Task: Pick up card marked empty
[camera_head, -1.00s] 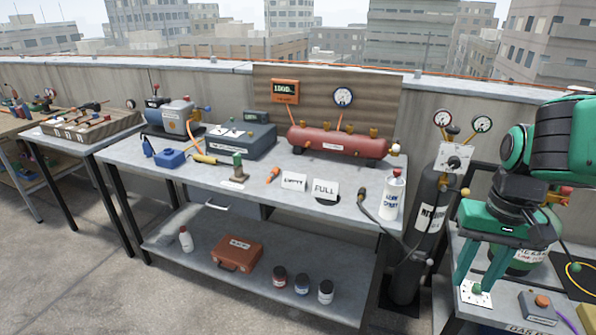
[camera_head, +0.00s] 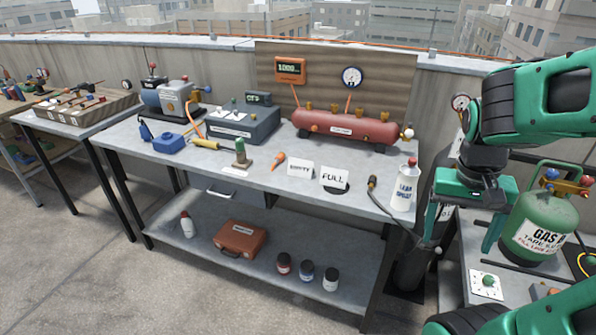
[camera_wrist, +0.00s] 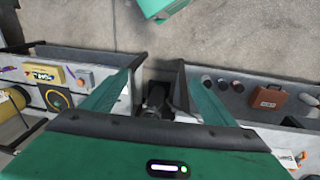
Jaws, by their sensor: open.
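The card marked empty (camera_head: 300,169) is a small white folded card with dark lettering. It stands on the middle bench near its front edge, left of a similar white card marked FULL (camera_head: 334,177). My green gripper (camera_head: 455,243) is open and empty, to the right of both cards, over the gap between the middle and right benches. The gripper also shows in the wrist view (camera_wrist: 163,63), its fingers spread with nothing between them.
An orange-tipped tool (camera_head: 279,160) lies left of the cards. The red tank (camera_head: 346,127) stands behind. A green gas cylinder (camera_head: 537,226) is at right.

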